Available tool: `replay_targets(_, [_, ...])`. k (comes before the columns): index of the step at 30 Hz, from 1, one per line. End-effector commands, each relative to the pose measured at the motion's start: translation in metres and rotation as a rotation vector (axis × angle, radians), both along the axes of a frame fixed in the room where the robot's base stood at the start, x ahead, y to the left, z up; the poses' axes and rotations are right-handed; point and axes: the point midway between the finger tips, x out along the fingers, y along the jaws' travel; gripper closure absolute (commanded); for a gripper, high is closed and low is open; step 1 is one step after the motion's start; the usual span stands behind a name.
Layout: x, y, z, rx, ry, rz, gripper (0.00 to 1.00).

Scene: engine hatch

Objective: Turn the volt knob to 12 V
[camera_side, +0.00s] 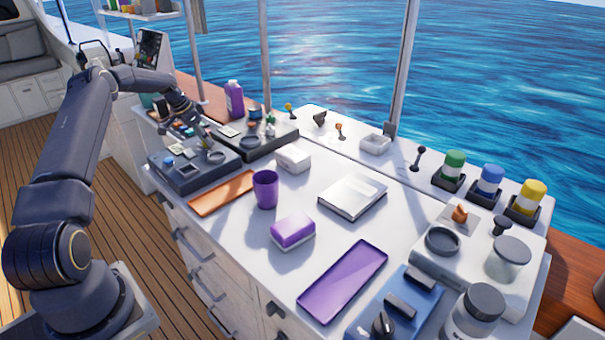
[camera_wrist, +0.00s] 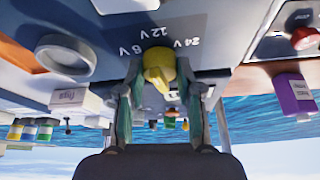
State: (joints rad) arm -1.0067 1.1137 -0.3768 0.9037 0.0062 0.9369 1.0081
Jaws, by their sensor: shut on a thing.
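The volt knob (camera_wrist: 157,65) is yellow and sits on a dark panel in the wrist view, with a ridge that points down in the picture toward my wrist. I cannot tell which mark the knob points at. My gripper (camera_wrist: 158,76) is shut on the knob, one finger on each side. In the side view my gripper (camera_side: 205,138) reaches down at the grey panel box (camera_side: 187,182), and the knob is hidden.
A grey ring (camera_wrist: 66,55) and a small white box (camera_wrist: 75,98) lie left of the knob in the wrist view. A red button (camera_wrist: 304,38) and a purple bottle (camera_wrist: 293,94) are at the right. An orange tray (camera_side: 222,193) lies before the panel box.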

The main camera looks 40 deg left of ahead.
Motion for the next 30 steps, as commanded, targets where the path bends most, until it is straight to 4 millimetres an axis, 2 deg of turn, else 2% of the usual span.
replay_targets(9, [-0.0002,0.0006,-0.0002,0.000,0.001,-0.106,0.99])
replay_targets(24, [-0.0004,0.0006,-0.0005,0.001,0.003,-0.123,0.99])
replay_targets(25, [-0.0004,0.0007,-0.0005,0.000,0.003,-0.122,0.63])
replay_targets(30, [-0.0002,0.0006,-0.0003,0.001,0.002,-0.122,0.45])
